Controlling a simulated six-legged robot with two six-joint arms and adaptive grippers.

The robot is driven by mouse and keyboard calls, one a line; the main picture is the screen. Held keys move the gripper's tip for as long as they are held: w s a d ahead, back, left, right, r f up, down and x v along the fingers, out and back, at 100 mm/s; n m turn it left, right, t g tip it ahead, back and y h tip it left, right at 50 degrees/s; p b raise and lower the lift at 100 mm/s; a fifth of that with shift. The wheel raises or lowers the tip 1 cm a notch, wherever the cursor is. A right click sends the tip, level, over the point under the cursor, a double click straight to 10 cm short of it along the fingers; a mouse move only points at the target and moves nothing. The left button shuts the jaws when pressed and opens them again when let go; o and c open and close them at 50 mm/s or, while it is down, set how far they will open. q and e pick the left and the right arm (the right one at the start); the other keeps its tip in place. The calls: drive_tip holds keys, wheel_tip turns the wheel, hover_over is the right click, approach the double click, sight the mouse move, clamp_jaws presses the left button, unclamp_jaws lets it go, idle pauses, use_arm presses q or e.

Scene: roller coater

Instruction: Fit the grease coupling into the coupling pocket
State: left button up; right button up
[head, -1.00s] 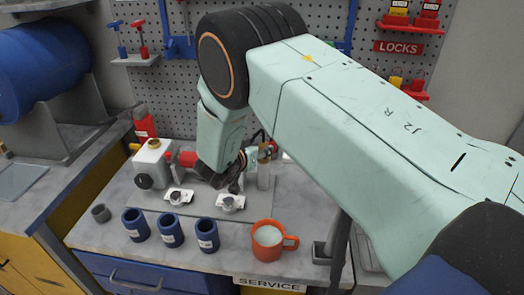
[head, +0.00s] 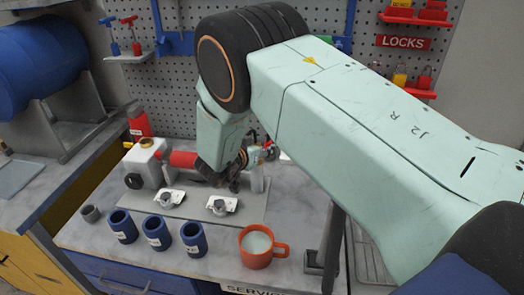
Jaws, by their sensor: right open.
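My right gripper (head: 233,182) hangs from my large pale-green right arm over the back of a grey plate (head: 190,207) on the bench. Its dark fingers are open, just behind two silver fittings on white mounts, the left one (head: 165,200) and the right one (head: 221,205). I cannot tell which part is the grease coupling or which is the coupling pocket. My arm and gripper hide part of the back of the plate. Three blue labelled cups stand in front: left (head: 122,227), middle (head: 157,233) and right (head: 193,239). My left gripper is not in view.
A white bottle (head: 143,163) and a red cylinder (head: 182,159) stand at the plate's back left. A pegboard (head: 195,85) closes off the back.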

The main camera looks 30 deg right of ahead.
drive_tip(key=shift+w+a+f, duration=0.2)
drive_tip(key=shift+w+a, duration=0.2)
drive_tip(key=shift+w, duration=0.1)
drive_tip(key=shift+w+a, duration=0.1)
drive_tip(key=shift+a, duration=0.15)
drive_tip(key=shift+c, duration=0.6)
drive_tip(key=shift+s+r, duration=0.2)
drive_tip(key=shift+s, duration=0.15)
drive_tip(key=c, duration=0.3)
drive_tip(key=shift+s+d+r, duration=0.1)
drive_tip(key=shift+s+d, duration=0.25)
drive_tip(key=c, duration=0.3)
drive_tip(key=shift+w+a+f, duration=0.1)
drive_tip(key=shift+w+f, duration=0.1)
drive_tip(key=shift+w, duration=0.05)
drive_tip(key=c, duration=0.3)
drive_tip(key=shift+w+a, duration=0.2)
clamp_jaws()
drive_tip(key=shift+s, duration=0.1)
